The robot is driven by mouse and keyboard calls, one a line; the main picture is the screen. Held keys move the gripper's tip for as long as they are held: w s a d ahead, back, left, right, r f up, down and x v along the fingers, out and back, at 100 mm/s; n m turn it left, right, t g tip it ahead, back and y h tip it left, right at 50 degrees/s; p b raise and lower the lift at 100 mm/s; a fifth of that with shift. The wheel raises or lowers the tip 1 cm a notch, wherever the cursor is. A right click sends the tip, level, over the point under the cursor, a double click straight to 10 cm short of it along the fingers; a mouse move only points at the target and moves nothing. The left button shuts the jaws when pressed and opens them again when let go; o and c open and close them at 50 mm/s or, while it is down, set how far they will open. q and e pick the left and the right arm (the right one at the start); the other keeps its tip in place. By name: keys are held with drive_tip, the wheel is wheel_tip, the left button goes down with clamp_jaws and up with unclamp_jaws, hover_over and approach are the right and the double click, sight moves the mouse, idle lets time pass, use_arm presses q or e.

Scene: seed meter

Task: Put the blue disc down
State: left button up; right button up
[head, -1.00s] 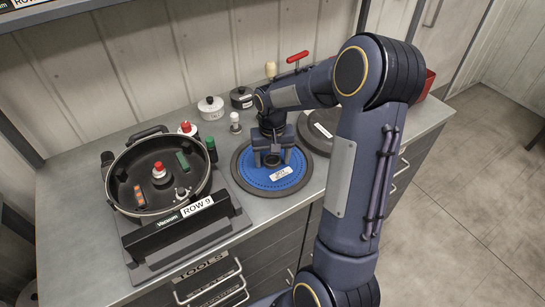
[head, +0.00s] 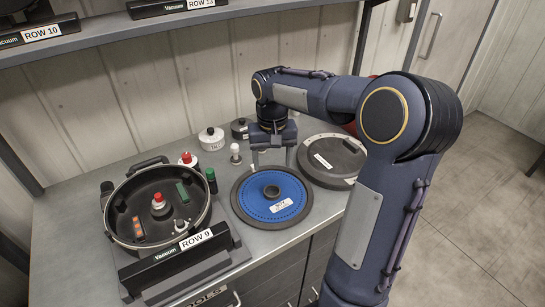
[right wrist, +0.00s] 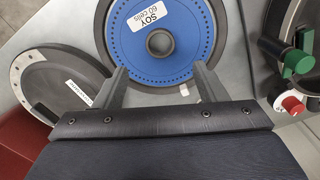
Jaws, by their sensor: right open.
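The blue disc (head: 259,201) lies flat on a dark round base on the grey bench, with a dark hub (head: 271,191) at its centre and a white label. It also shows at the top of the right wrist view (right wrist: 130,44), where the label reads SOY 60 cells. My right gripper (head: 272,163) is open and empty above the far edge of the disc, apart from the hub. In the right wrist view its two fingers (right wrist: 158,77) stand wide apart with nothing between them. My left gripper is not in view.
The open seed meter housing (head: 118,226) marked ROW 9 stands left of the disc. A dark round lid (head: 348,158) lies to the right, close to the disc. A white pot (head: 211,139), a black pot (head: 240,129) and a small white-topped peg (head: 235,153) stand behind.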

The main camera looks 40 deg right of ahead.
drive_tip(key=s+a+n+t+y, duration=0.3)
drive_tip(key=s+a+n+t, duration=0.1)
drive_tip(key=s+a, duration=1.1)
drive_tip(key=s+t, duration=0.1)
drive_tip(key=s, duration=0.3)
drive_tip(key=shift+s+a+t+y, duration=0.3)
drive_tip(key=shift+a+y, duration=0.1)
